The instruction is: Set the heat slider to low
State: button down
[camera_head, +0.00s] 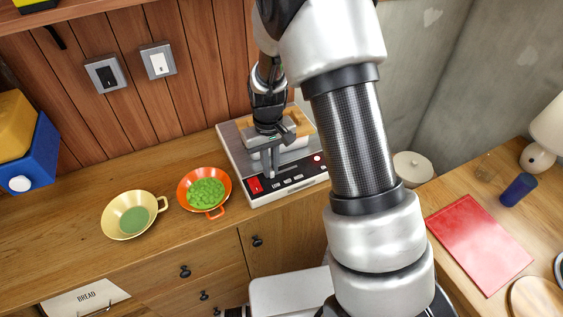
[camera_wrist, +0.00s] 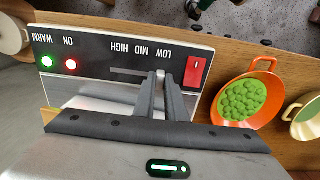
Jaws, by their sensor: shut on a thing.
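The appliance (camera_head: 234,152) has a dark front panel with a heat slider, which is upside down in the wrist view. The slider slot (camera_wrist: 128,71) runs under the HIGH, MID and LOW labels. My gripper (camera_head: 272,170) reaches down onto this panel. In the wrist view its fingers (camera_wrist: 161,80) are shut on the slider knob (camera_wrist: 160,73), close to the LOW label. The fingers hide most of the knob, so its exact place is hard to read. A red switch (camera_wrist: 197,71) sits beside the fingers.
An orange pan (camera_head: 186,178) with green peas and a yellow pan (camera_head: 113,225) stand left of the appliance. A white lidded pot (camera_head: 413,167) stands to the right. A red board (camera_head: 480,245) lies on the right counter. My arm hides part of the counter.

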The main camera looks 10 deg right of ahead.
jog(key=shift+a, duration=0.25)
jog(key=c, duration=1.8)
grip_release()
jog(key=shift+s+a, duration=0.1)
jog(key=shift+r, duration=0.3)
notch_tip(320, 180, up, 17)
